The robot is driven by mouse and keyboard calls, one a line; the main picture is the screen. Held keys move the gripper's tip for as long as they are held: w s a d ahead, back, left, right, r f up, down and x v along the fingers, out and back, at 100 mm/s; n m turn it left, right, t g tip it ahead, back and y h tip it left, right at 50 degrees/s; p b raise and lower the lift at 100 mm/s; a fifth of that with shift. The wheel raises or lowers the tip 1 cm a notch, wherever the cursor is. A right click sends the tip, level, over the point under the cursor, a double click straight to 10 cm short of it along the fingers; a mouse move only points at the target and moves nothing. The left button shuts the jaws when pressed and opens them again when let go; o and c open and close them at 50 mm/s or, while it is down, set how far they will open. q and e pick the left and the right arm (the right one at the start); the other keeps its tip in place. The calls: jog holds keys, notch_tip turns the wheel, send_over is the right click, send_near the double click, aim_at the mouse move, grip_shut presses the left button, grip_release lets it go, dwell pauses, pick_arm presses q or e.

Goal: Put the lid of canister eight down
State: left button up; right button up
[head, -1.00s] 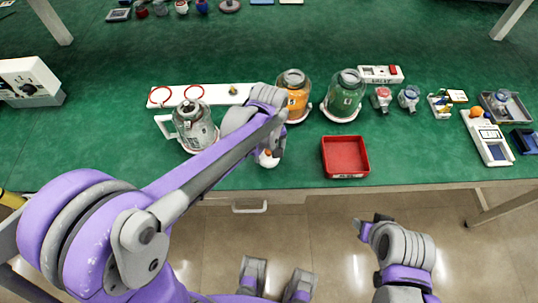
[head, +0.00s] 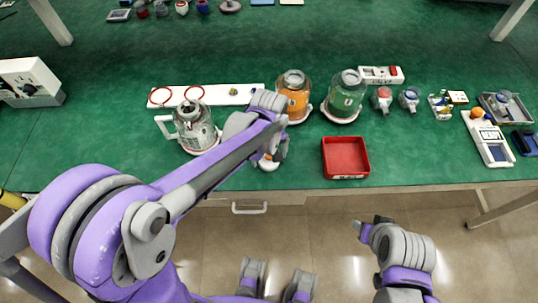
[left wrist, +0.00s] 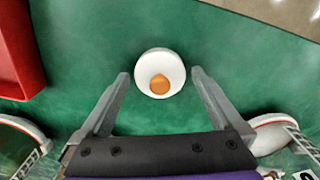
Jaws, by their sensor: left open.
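A white round lid with an orange knob (head: 267,164) lies on the green table, left of the red tray. In the left wrist view the lid (left wrist: 160,73) lies between the fingers of my left gripper (left wrist: 160,78), with a gap on each side. My left gripper (head: 271,155) is open and empty above the lid, and partly hides it in the head view. An orange canister (head: 293,103) and a green canister (head: 343,100) stand behind; their labels are too small to read surely. My right gripper (head: 370,224) is in front of the table, away from the lid.
A grey canister with a white handle (head: 194,128) stands left of my left gripper. A red tray (head: 345,157) lies to the right. A white board with red rings (head: 222,95) lies behind. Small pumps and devices are farther right. The front-left table is clear.

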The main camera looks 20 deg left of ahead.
aim_at(269, 155)
pick_arm(q)
notch_tip(269, 155, up, 12)
jog(key=p, duration=0.1)
jog(key=s+a+f+m+t, duration=0.2)
jog(key=s+a+f+m, duration=0.1)
jog(key=s, duration=0.4)
jog(key=s+a+f+m+t, duration=0.3)
jog(key=s, duration=0.5)
jog(key=shift+a+m, duration=0.35)
jog(key=shift+m, duration=0.05)
